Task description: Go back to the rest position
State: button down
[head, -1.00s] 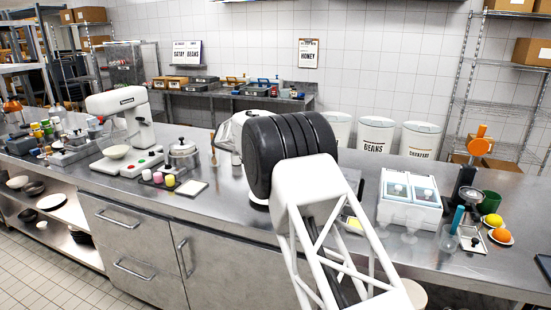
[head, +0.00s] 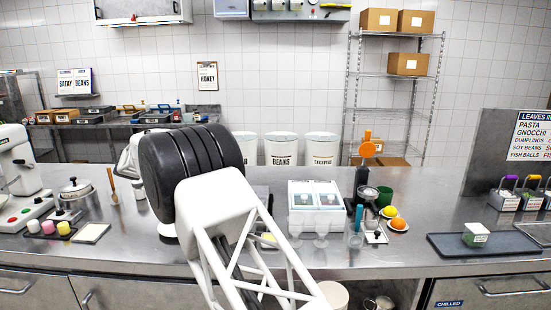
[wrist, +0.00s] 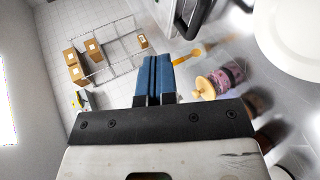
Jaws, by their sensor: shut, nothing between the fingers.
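My gripper (wrist: 154,76) shows in the wrist view with its two blue fingers side by side, closed together with nothing between them. The wrist view is tilted, with the wire shelf unit and wall beyond the fingers. In the head view my white lattice arm and its black ribbed joint fill the middle, in front of the steel counter (head: 130,230). The gripper itself does not show in the head view; the arm hides what lies behind it.
On the counter, a white twin-lidded box (head: 317,206) stands right of my arm, near glasses, a lemon (head: 389,211) and an orange (head: 398,224). A dark tray (head: 470,245) holds a small labelled tub (head: 475,234). A steel pot (head: 75,188) is at left. The wrist view shows a pink-filled jar (wrist: 222,79) near the fingers.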

jog(key=s+d+r+g+y, duration=0.15)
jog(key=d+r, duration=0.45)
jog(key=d, duration=0.6)
jog(key=s+d+r+m+g+y, duration=0.15)
jog(key=s+d+r, duration=0.25)
jog(key=s+d, duration=0.8)
jog(key=s+d+r+g+y, duration=0.1)
jog(key=s+d+r+y, duration=0.25)
jog(key=s+d, duration=0.85)
jog(key=s+d+f+m+y, duration=0.2)
jog(key=s+d+y, duration=0.1)
jog(key=s+d, duration=1.3)
jog(key=s+d+f+m+y, duration=0.1)
jog(key=s+f, duration=0.3)
jog(key=s, duration=0.5)
jog(key=s+d+f+m+t+y, duration=0.1)
jog(key=s+d+f, duration=0.2)
jog(key=s, duration=0.7)
jog(key=shift+f+t, duration=0.3)
jog(key=shift+f, duration=0.15)
